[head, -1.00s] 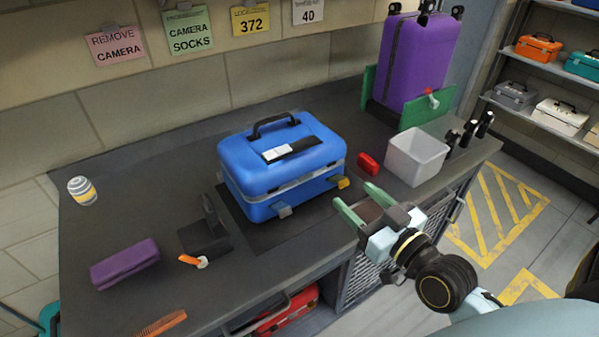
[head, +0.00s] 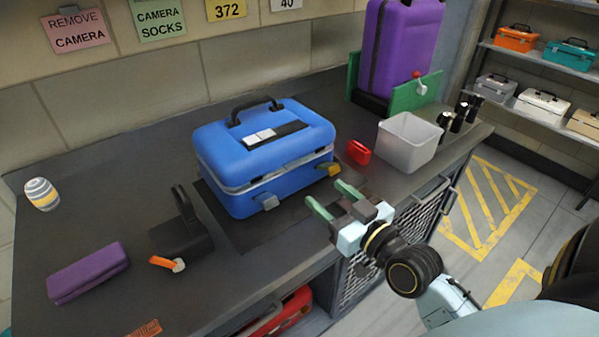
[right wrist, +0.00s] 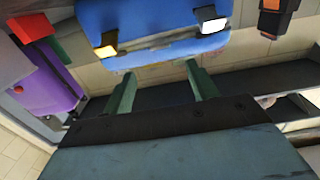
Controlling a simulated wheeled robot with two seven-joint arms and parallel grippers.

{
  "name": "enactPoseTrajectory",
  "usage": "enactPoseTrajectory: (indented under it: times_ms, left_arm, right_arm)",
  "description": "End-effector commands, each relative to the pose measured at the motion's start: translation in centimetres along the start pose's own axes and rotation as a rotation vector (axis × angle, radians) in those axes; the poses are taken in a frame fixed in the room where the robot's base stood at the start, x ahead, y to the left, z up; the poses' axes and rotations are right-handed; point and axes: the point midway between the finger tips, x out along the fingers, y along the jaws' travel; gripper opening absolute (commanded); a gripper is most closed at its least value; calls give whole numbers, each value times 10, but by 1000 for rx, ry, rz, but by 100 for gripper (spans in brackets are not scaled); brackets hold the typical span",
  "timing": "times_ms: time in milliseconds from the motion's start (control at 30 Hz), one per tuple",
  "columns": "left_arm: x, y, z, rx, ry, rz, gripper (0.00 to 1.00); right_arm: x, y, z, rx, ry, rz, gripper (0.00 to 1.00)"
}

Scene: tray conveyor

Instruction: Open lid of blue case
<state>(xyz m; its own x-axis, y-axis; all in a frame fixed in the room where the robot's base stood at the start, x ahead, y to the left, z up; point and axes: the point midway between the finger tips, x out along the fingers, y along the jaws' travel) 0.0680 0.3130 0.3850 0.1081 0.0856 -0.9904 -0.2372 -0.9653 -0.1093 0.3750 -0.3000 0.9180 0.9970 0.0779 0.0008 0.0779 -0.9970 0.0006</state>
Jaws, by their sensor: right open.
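The blue case (head: 265,160) stands upright on a dark mat (head: 236,232) on the counter, with its lid shut and a black handle on top. A yellow latch (head: 330,169) and a grey latch (head: 266,202) show on its front. My right gripper (head: 331,196) is open and empty, in front of the case near the counter's front edge. In the right wrist view the case (right wrist: 155,18) is ahead of the open fingers, apart from them, with both latches in sight. My left gripper is not in view.
A red object (head: 359,152) and a grey bin (head: 402,147) stand right of the case. A purple case (head: 402,45) stands behind. A black stand (head: 182,232), purple box (head: 88,272) and striped can (head: 42,194) are at left.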

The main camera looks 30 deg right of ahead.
Motion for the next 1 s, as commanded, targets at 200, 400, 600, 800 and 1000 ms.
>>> enactPoseTrajectory:
  times_ms: [200, 400, 600, 800, 1000]
  left_arm:
    - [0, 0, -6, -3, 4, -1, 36]
    - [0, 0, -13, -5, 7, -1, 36]
    - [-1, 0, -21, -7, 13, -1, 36]
    - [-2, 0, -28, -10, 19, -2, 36]
    - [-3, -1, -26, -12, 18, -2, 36]
  right_arm:
    - [38, 0, 0, 2, 4, 1, 58]
    - [70, 0, 0, 2, 3, 0, 58]
    - [93, 0, 1, 2, 1, 0, 58]
    - [101, 0, 0, 0, -1, 0, 58]
    - [101, 0, 0, 0, -1, 0, 58]
